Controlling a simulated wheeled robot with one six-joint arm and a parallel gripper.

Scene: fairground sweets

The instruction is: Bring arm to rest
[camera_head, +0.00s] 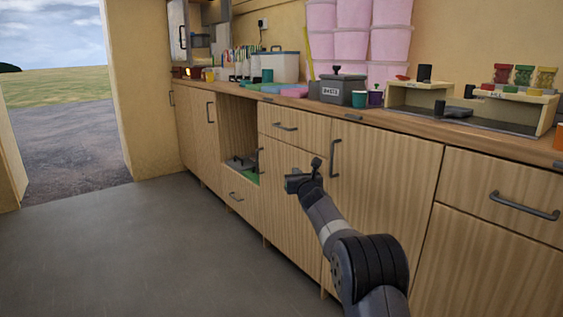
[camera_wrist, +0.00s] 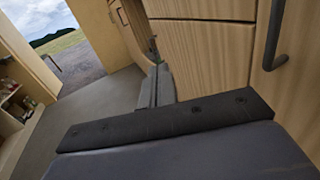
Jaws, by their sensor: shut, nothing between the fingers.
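My gripper (camera_head: 290,182) is at the end of my dark grey arm, held out in front of the wooden cabinet fronts (camera_head: 294,207) and below the counter. It is shut and nothing shows in it. In the wrist view, the gripper (camera_wrist: 154,88) shows as grey fingers above a dark bar, with the grey floor (camera_wrist: 95,92) and cabinet fronts beyond. How far it is from the cabinet doors I cannot tell.
Cabinet handles (camera_head: 525,206) stick out. An open cubby (camera_head: 238,135) lies left of my gripper. The floor at left is clear, towards an open doorway (camera_head: 60,110).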

